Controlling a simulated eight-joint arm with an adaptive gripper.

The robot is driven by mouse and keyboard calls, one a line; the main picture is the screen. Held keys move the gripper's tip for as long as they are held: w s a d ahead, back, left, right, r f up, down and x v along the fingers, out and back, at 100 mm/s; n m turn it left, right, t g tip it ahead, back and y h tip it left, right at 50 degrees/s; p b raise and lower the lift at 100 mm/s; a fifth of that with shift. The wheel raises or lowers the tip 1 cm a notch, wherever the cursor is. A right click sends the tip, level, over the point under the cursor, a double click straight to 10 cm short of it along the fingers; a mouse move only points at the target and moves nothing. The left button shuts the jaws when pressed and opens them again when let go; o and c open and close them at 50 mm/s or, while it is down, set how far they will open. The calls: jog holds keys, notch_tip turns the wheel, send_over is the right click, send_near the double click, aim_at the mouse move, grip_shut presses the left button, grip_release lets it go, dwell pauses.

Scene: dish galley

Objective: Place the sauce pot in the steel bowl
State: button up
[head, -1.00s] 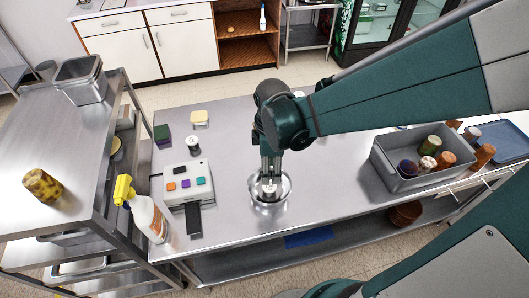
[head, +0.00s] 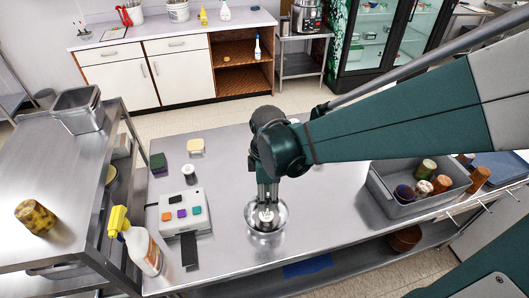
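The steel bowl (head: 280,229) stands on the steel table near its front edge, in the middle of the head view. My gripper (head: 266,207) points straight down over the bowl, its fingertips at or just inside the rim. A small pale pot (head: 266,216), which looks like the sauce pot, shows between and below the fingers, within the outline of the bowl. The fingers appear to be on either side of it. Whether they still press on it, and whether it touches the bowl's floor, is too small to tell.
Left of the bowl are a white device with coloured buttons (head: 186,213), a small jar (head: 189,174) and a spray bottle (head: 141,246). A grey bin (head: 408,206) with several jars stands at the right. The table between bowl and bin is clear.

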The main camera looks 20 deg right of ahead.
jog(key=s+d+r+m+t, duration=0.3)
jog(key=r+m, duration=0.4)
jog(key=r, duration=0.1)
jog(key=s+d+r+m+t, duration=0.3)
jog(key=r+m+t, duration=0.1)
jog(key=r+m, duration=0.4)
jog(key=shift+d+m, duration=0.3)
jog(key=shift+d, duration=0.1)
